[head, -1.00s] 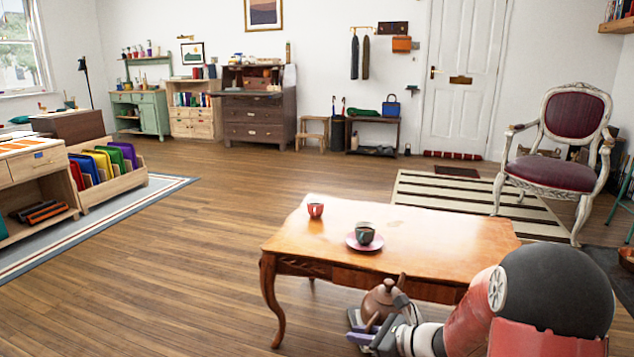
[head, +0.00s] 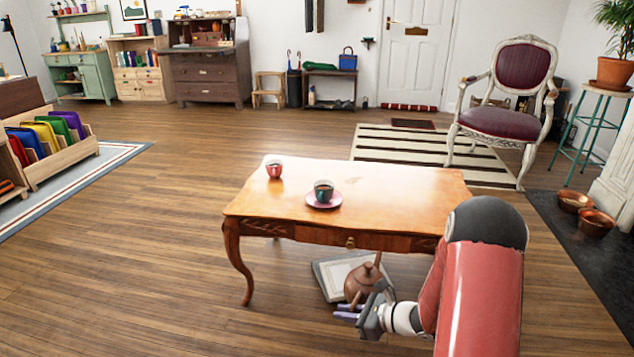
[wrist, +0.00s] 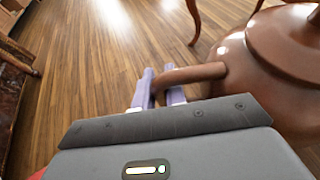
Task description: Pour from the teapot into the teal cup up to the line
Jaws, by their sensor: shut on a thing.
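The brown teapot (head: 359,284) is in front of the wooden table, lower than its top. In the wrist view, the teapot (wrist: 285,60) fills the right side. My gripper (head: 349,311) is shut on a brown bar jutting from the teapot's side; its purple fingers (wrist: 159,88) lie on both sides of that bar. The teapot looks roughly upright. The dark teal cup (head: 323,194) stands on a pink saucer (head: 324,205) on the table and has dark contents. I cannot make out a line in it.
A flat pale board (head: 328,275) lies low behind the teapot. A chair (head: 497,122) stands behind right, and copper bowls (head: 597,222) at far right.

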